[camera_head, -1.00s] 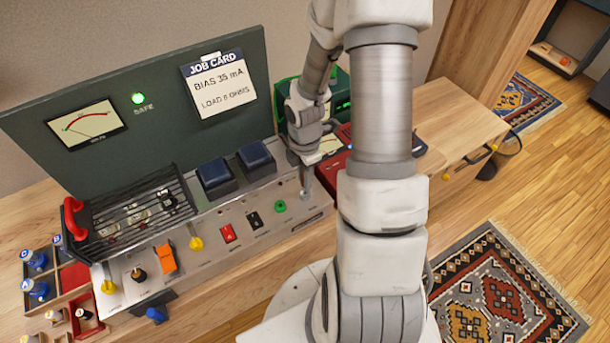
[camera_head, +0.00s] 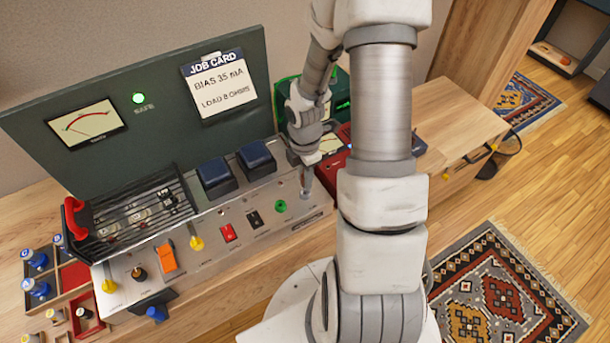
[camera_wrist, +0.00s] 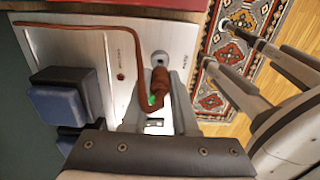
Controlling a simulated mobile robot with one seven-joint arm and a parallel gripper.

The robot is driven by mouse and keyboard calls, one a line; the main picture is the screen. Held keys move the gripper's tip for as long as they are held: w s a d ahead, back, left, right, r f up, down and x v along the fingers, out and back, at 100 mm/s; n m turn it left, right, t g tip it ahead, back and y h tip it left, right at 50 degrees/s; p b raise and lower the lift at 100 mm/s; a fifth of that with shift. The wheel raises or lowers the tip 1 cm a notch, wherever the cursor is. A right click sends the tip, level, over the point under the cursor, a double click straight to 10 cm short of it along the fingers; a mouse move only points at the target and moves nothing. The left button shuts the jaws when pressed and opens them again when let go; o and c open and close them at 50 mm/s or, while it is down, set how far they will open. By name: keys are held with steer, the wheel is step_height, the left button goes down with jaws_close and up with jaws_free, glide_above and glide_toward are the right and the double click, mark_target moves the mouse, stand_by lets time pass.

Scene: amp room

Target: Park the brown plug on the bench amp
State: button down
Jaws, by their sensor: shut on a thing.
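The brown plug (camera_wrist: 160,80) shows in the wrist view with its brown cable (camera_wrist: 85,26) looping away to the left. My gripper (camera_wrist: 161,96) is shut on the plug. The plug's front end is at or right by a round silver socket (camera_wrist: 160,58) beside a small printed label; I cannot tell if it is inside. In the head view my gripper (camera_head: 305,191) points down at the right end of the bench amp's silver panel (camera_head: 215,232). The plug is too small to make out there.
A red case (camera_head: 330,171) is close on the right. A caged tube section (camera_head: 135,213) is farther left.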

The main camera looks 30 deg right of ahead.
steer(key=shift+f+b, duration=1.3)
steer(key=shift+f, duration=0.45)
stand_by(1.2)
steer(key=c, duration=0.6)
jaws_free()
step_height(320, 180, up, 18)
steer(key=p, duration=0.3)
steer(key=shift+f+p, duration=0.25)
steer(key=shift+p, duration=0.15)
steer(key=shift+s, duration=0.1)
